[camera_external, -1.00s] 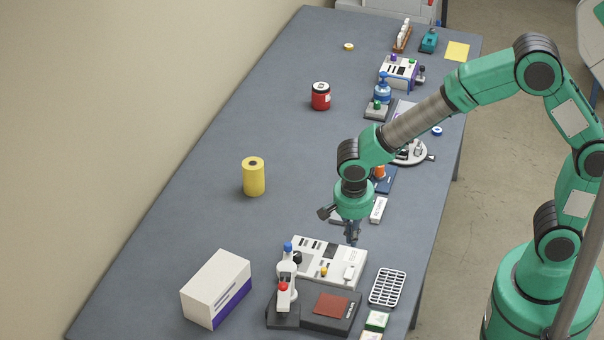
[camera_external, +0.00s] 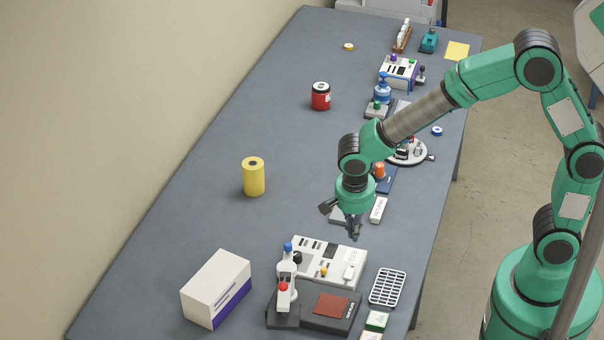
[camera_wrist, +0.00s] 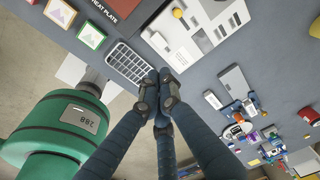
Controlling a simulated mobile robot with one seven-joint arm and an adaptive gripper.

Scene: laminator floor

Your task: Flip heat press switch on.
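The heat press has a dark base with a reddish-brown plate (camera_external: 331,306) at the front of the table; part of the plate and its "HEAT PLATE" label show in the wrist view (camera_wrist: 118,5). Behind it lies a white control panel (camera_external: 318,258) with a black knob, a yellow knob (camera_external: 324,272) and a small white switch-like piece (camera_external: 349,272) at its right end. The panel is also in the wrist view (camera_wrist: 190,45). Its switch setting is too small to tell. My gripper (camera_external: 356,233) points down above the panel's back right corner, apart from it. Its fingers (camera_wrist: 163,84) are together and empty.
A white slotted rack (camera_external: 387,287) stands right of the panel, with small framed cards (camera_external: 376,321) in front of it. A white and purple box (camera_external: 216,289) and a yellow roll (camera_external: 253,176) stand left. The table's left middle is mostly clear.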

